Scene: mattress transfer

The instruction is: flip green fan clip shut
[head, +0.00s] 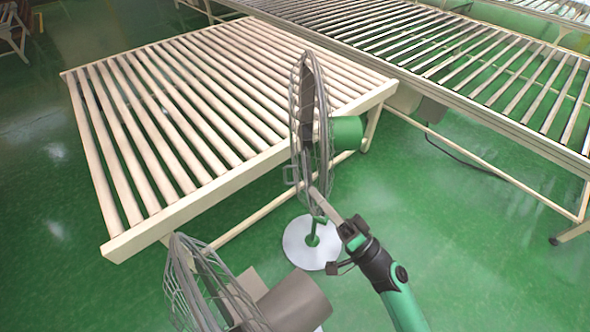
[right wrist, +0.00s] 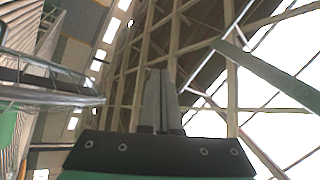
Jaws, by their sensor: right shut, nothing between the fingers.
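The green fan (head: 347,133) stands upright on a round white base (head: 303,250), with a grey wire cage (head: 308,110) seen nearly edge-on. A small grey clip (head: 290,174) shows on the left edge of its cage; I cannot tell whether it is shut. My right gripper (head: 318,197) comes in from the lower right, its fingers at the lower part of the cage; I cannot tell whether they touch it. In the right wrist view the fingers (right wrist: 160,98) are shut and empty, and part of the cage (right wrist: 45,88) lies to their left. My left gripper is not in view.
A second fan with a grey-brown housing (head: 293,305) stands in the near foreground, left of my right arm. A slatted roller table (head: 190,215) lies behind the fans, and a long roller conveyor (head: 500,115) runs along the right.

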